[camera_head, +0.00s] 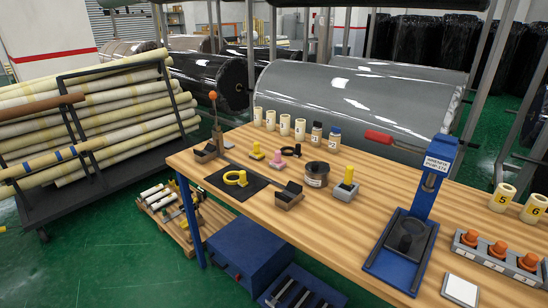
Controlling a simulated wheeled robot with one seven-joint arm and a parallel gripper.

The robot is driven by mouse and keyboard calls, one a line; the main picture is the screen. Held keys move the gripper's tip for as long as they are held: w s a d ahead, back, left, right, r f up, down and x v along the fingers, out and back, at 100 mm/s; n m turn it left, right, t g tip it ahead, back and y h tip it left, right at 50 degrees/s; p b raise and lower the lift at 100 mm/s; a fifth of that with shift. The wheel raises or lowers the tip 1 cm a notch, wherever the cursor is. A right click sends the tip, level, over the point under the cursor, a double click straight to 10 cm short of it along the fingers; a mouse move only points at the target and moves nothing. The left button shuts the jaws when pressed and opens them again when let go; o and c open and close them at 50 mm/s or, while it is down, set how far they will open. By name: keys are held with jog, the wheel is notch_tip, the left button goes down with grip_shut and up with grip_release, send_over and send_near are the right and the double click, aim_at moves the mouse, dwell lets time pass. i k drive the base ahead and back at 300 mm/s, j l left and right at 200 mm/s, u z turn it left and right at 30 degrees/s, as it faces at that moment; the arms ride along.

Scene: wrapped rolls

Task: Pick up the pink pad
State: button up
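The pink pad (277,157) is a small pink piece standing on the wooden workbench (330,228), left of the middle of the bench top. A similar yellow piece (257,150) stands just to its left and slightly farther back. A black ring-shaped item (291,151) lies close to its right. Nothing covers the pink pad from this view. My gripper is not in view, so its state does not show.
A dark spool (316,174) and a yellow-topped block (346,186) stand right of the pad. A dark mat with a yellow ring (236,178) lies in front. Pale cylinders (285,124) line the back edge. A blue press (410,235) stands farther right.

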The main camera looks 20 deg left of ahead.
aim_at(276, 163)
jog(key=i+j, duration=0.15)
jog(key=j, duration=0.4)
jog(key=i+j+z, duration=0.1)
jog(key=j, duration=0.4)
jog(key=i+j+z, duration=0.1)
jog(key=i+j, duration=0.15)
jog(key=j, duration=0.3)
jog(key=i+j, duration=0.1)
jog(key=j, duration=0.45)
jog(key=i+j+z, duration=0.1)
jog(key=j, duration=0.5)
jog(key=i+j, duration=0.15)
jog(key=j, duration=0.4)
jog(key=i+j+z, duration=0.1)
jog(key=j, duration=0.45)
jog(key=i+j+z, duration=0.1)
jog(key=j, duration=0.5)
